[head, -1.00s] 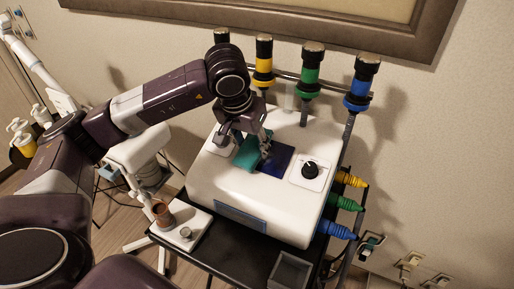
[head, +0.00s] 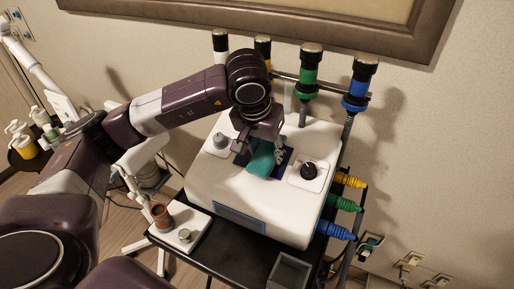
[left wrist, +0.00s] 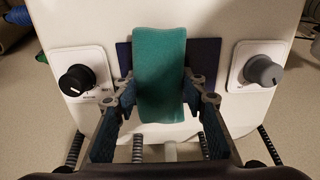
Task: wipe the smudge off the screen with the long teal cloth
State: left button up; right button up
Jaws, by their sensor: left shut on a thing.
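The long teal cloth (head: 262,159) is held in my left gripper (head: 264,146), over the dark blue screen (head: 286,160) on top of the white wax warmer (head: 215,185). In the left wrist view the teal cloth (left wrist: 160,75) lies lengthwise between the two fingers of the left gripper (left wrist: 160,100). It covers the middle of the screen (left wrist: 205,58), whose blue shows on both sides. I cannot see the smudge; it may be under the cloth or the gripper. My right gripper does not show.
A black knob (head: 308,170) and a grey knob (head: 220,141) flank the screen. Upright coloured handles, including a green one (head: 309,70), stand behind the warmer. A white tray (head: 165,236) with a brown cup (head: 161,215) and an open grey box (head: 289,271) are in front.

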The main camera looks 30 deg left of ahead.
pick_arm(q)
jog(key=shift+d, duration=0.8)
jog(key=shift+w+a+r, duration=0.1)
jog(key=shift+w+r, duration=0.2)
jog(key=shift+w, duration=0.55)
jog(key=shift+w+a+r, duration=0.1)
jog(key=shift+w+r, duration=0.15)
jog(key=shift+w, duration=0.55)
jog(key=shift+s+a+b, duration=0.1)
jog(key=shift+a+b, duration=0.45)
jog(key=shift+a, duration=0.45)
jog(key=shift+s+a+b, duration=0.1)
jog(key=shift+a+b, duration=0.3)
jog(key=shift+a, duration=1.45)
